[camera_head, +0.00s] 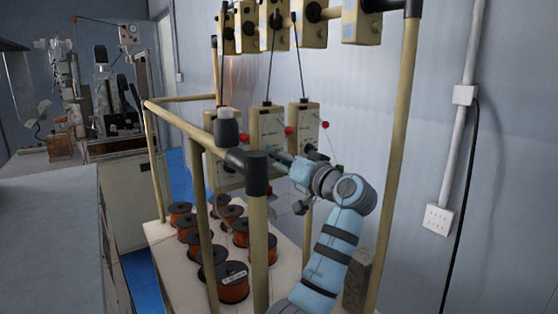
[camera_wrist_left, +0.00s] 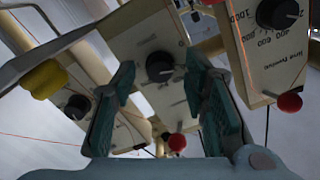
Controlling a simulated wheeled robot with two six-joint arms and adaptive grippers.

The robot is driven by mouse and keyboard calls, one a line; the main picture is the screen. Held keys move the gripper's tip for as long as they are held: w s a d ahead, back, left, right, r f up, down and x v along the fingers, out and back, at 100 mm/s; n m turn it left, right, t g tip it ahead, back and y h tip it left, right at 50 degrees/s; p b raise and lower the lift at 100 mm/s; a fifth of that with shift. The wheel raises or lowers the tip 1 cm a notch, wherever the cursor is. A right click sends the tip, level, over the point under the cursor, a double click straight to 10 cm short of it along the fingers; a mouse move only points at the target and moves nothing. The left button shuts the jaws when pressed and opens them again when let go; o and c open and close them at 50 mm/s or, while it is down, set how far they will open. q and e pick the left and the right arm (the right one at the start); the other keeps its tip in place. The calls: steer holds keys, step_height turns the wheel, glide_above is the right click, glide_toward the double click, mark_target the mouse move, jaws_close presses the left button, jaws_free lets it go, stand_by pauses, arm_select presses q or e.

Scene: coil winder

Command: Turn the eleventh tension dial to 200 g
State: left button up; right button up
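Beige tension boxes with black dials hang on a frame in two rows. In the head view, lower-row boxes (camera_head: 266,126) show behind the post, beside my left gripper (camera_head: 284,160). In the left wrist view, my left gripper (camera_wrist_left: 160,72) is open, its fingers on either side of a middle box's black dial (camera_wrist_left: 160,66). I cannot tell whether they touch it. A right-hand box has a dial (camera_wrist_left: 279,13) with scale numbers including 200, 400 and 600. A left-hand box has another dial (camera_wrist_left: 77,106). I cannot tell which is the eleventh. My right gripper is not in view.
Frame posts (camera_head: 258,235) stand close to my left arm. Several orange wire spools (camera_head: 232,282) sit on the shelf below. Red balls (camera_head: 326,125) stick out near the boxes; a yellow piece (camera_wrist_left: 44,79) shows at left in the wrist view. Thin wires run between rows.

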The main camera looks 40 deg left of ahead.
arm_select(q)
jaws_close()
steer(key=m+p, duration=0.2)
steer(key=shift+m, duration=0.3)
steer(key=shift+o, duration=1.2)
jaws_free()
steer(key=shift+a, duration=0.1)
steer(key=v, duration=1.2)
steer(key=shift+a+f, duration=0.1)
